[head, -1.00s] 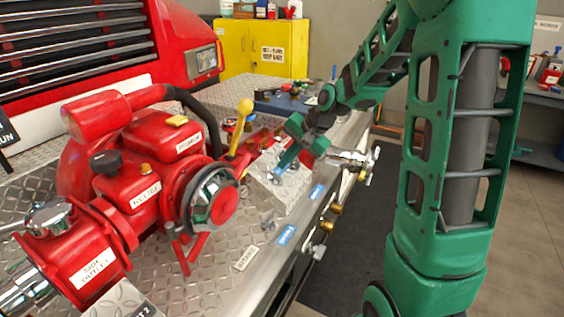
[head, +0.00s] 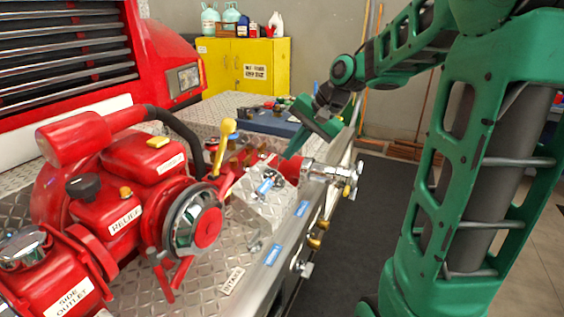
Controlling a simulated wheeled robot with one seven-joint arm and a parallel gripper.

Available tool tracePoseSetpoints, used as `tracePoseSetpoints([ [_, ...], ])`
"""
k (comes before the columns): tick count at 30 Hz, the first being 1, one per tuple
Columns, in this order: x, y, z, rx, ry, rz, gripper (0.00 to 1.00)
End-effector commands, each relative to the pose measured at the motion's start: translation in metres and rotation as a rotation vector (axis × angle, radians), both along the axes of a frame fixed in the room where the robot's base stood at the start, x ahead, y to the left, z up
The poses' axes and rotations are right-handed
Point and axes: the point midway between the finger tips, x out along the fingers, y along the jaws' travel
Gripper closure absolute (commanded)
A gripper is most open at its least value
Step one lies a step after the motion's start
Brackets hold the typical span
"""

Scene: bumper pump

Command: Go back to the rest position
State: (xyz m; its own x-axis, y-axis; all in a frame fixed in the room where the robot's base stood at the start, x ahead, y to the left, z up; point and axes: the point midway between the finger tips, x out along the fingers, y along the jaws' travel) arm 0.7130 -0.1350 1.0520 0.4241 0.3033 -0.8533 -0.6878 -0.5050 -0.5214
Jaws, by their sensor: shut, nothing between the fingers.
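My gripper (head: 291,155) is in the head view, at the end of my green arm, right of the middle. It is shut and empty, pointing down and to the left. It hangs above the chrome outlet fitting (head: 328,176) and the front edge of the diamond-plate deck. It looks apart from the fitting, though the exact gap is hard to judge. The red pump (head: 128,180) stands to the left, with its yellow-knobbed lever (head: 221,148) upright between the pump and my gripper.
The diamond-plate deck (head: 205,280) carries the pump and a small raised box (head: 262,212). A blue case (head: 262,123) lies behind. Brass and chrome fittings (head: 314,241) stick out along the deck's front edge. A yellow cabinet (head: 240,65) stands at the back. Dark floor mat (head: 375,200) is clear.

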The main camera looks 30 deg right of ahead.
Motion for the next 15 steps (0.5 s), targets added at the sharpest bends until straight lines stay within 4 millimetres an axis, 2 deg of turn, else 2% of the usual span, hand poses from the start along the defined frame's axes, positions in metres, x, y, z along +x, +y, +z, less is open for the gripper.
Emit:
tracePoseSetpoints([
  [10, -0.008, -0.003, 0.006, -0.010, 0.004, 0.004, 1.00],
  [13, -0.026, -0.006, -0.001, -0.058, 0.022, 0.027, 1.00],
  [15, -0.051, -0.011, -0.009, -0.118, 0.049, 0.056, 1.00],
])
